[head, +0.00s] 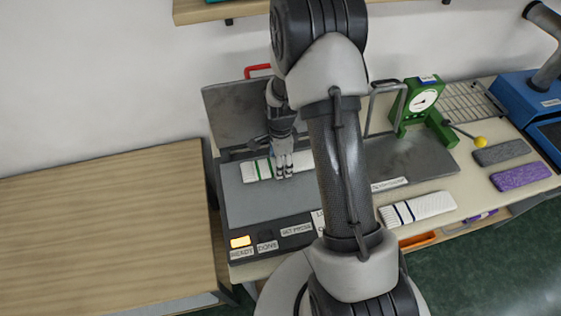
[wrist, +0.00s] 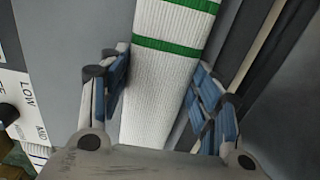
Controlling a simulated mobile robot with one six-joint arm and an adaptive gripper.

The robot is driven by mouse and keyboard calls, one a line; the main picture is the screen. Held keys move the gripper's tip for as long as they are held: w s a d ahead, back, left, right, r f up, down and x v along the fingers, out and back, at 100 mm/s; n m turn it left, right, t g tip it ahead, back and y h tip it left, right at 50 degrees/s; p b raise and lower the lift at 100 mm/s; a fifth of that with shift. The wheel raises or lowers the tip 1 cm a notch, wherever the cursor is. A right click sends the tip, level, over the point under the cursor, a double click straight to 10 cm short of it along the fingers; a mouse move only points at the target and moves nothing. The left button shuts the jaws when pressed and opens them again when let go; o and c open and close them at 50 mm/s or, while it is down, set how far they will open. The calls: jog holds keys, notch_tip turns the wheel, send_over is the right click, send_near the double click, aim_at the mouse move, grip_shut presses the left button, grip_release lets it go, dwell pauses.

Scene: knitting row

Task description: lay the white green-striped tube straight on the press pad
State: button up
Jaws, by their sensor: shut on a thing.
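The white green-striped tube (head: 262,168) is over the back part of the grey press pad (head: 255,203), running roughly along its length. I cannot tell whether it touches the pad. My gripper (head: 283,170) is shut on the tube from above, near its right part in the head view. In the wrist view the tube (wrist: 165,85) runs between the blue-padded fingers (wrist: 163,95), its two green stripes beyond them. It looks slightly tilted there. The tube's right end is partly hidden by my arm in the head view.
The press lid (head: 228,112) stands raised behind the pad, with a red handle (head: 257,70). An amber light (head: 240,241) is lit on the front panel. A white blue-striped tube (head: 430,205), a green gauge (head: 413,105), and grey (head: 502,152) and purple (head: 520,176) pieces are right. A bare wooden table (head: 100,220) is left.

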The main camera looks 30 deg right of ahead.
jog(key=shift+r, duration=0.15)
jog(key=o, duration=0.8)
jog(key=shift+o, duration=0.2)
